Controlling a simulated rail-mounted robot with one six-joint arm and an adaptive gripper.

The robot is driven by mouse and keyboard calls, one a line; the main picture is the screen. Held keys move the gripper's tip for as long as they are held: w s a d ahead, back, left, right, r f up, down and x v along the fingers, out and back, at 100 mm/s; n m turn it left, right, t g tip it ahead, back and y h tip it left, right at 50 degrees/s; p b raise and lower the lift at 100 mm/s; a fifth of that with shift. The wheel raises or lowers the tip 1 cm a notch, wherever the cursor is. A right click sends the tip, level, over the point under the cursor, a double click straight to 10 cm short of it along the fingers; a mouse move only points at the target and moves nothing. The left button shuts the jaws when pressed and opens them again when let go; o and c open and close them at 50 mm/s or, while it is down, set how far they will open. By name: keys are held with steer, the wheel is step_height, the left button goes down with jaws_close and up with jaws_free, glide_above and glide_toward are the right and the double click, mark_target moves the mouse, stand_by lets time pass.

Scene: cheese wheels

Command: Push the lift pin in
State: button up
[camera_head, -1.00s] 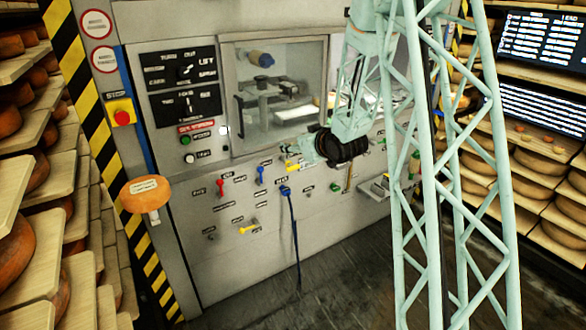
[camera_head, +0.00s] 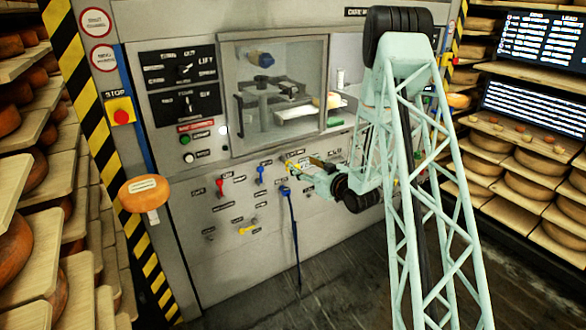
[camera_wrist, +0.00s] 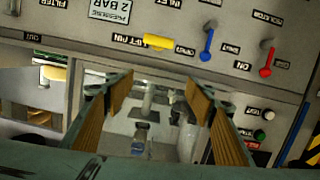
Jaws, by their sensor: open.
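The lift pin (camera_wrist: 158,42) is a short yellow piece on the grey machine panel, beside a "LIFT PIN" label. It lies across the wrist view, which is upside down, just above the gap between my fingertips. My gripper (camera_wrist: 160,80) is open, its two ridged tan fingers apart with nothing between them. In the head view my gripper (camera_head: 312,166) is at the panel below the glass window, and the yellow lift pin (camera_head: 291,167) shows beside its fingers. I cannot tell whether a finger touches it.
A blue lever (camera_head: 261,175) and a red lever (camera_head: 220,186) are left of my gripper. A blue plug with a hanging cable (camera_head: 293,230) is below. Another yellow handle (camera_head: 247,229) is lower left. The glass window (camera_head: 270,90) is above. Cheese shelves stand both sides.

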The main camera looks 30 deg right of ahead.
step_height(320, 180, down, 7)
steer(key=s+d+t, duration=0.2)
steer(key=shift+s+m+b, duration=0.25)
steer(key=shift+m+b, duration=0.05)
steer(key=shift+m, duration=0.1)
steer(key=shift+w+d, duration=0.1)
steer(key=shift+w+a+b, duration=0.25)
steer(key=shift+w, duration=2)
steer(key=shift+w+a+b, duration=0.25)
steer(key=shift+w+b, duration=0.05)
steer(key=shift+w, duration=1.95)
steer(key=shift+w+a+b, duration=0.25)
steer(key=shift+w, duration=2)
steer(key=shift+c, duration=0.4)
